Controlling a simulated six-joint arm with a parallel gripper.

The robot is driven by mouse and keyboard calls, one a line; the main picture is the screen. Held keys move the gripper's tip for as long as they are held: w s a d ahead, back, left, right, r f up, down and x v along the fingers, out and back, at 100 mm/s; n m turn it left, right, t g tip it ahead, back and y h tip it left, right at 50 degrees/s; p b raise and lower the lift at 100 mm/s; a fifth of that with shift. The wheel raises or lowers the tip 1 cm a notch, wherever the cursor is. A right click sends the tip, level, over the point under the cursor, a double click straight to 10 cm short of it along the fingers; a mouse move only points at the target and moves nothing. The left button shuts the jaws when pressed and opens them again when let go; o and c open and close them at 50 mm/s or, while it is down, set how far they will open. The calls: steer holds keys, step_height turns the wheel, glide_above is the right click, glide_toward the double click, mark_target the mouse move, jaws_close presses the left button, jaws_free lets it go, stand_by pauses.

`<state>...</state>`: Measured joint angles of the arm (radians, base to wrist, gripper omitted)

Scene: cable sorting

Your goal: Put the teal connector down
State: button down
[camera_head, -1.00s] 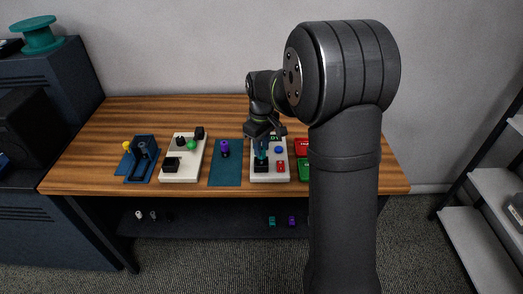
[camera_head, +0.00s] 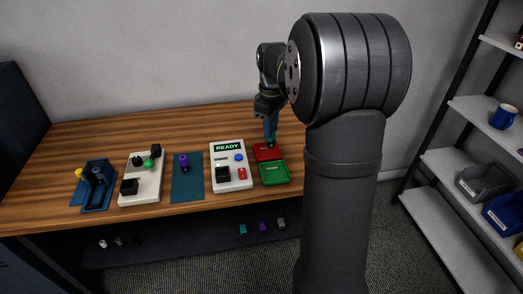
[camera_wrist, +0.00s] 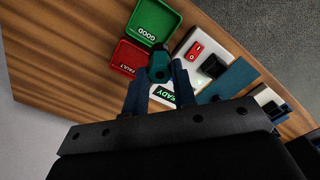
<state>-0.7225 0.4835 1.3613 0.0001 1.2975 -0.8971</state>
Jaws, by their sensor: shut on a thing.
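My gripper (camera_head: 268,122) is shut on the teal connector (camera_head: 270,138), which points down from the jaws. In the head view the connector hangs at the red tray (camera_head: 262,155); I cannot tell whether it touches the tray. In the wrist view the teal connector (camera_wrist: 158,68) shows between my two dark fingers (camera_wrist: 160,92). It lies there beside the red tray (camera_wrist: 122,62), marked FAULT, and the green tray (camera_wrist: 154,20), marked GOOD. The green tray (camera_head: 274,173) sits in front of the red one in the head view. Both trays look empty where visible.
A white tester (camera_head: 232,186) with a READY screen stands left of the trays. Further left are a teal mat (camera_head: 187,190) with a purple connector (camera_head: 184,162), a white board (camera_head: 140,190) and a blue fixture (camera_head: 97,188). My arm hides the table's right end.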

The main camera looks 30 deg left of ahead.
steer(key=w+d+f, duration=0.2)
steer(key=w, duration=0.8)
steer(key=shift+m, duration=0.3)
steer(key=shift+s+a+f, duration=0.3)
steer(key=shift+a+f, duration=1.55)
steer(key=shift+s+a+f, duration=0.25)
steer(key=shift+a+f, duration=1.55)
steer(key=shift+f, duration=0.1)
steer(key=shift+s+a+f, duration=0.3)
steer(key=shift+a+f, duration=1.55)
steer(key=shift+f, duration=0.15)
steer(key=c, duration=1.2)
jaws_free()
step_height(320, 180, up, 12)
steer(key=shift+r, duration=0.15)
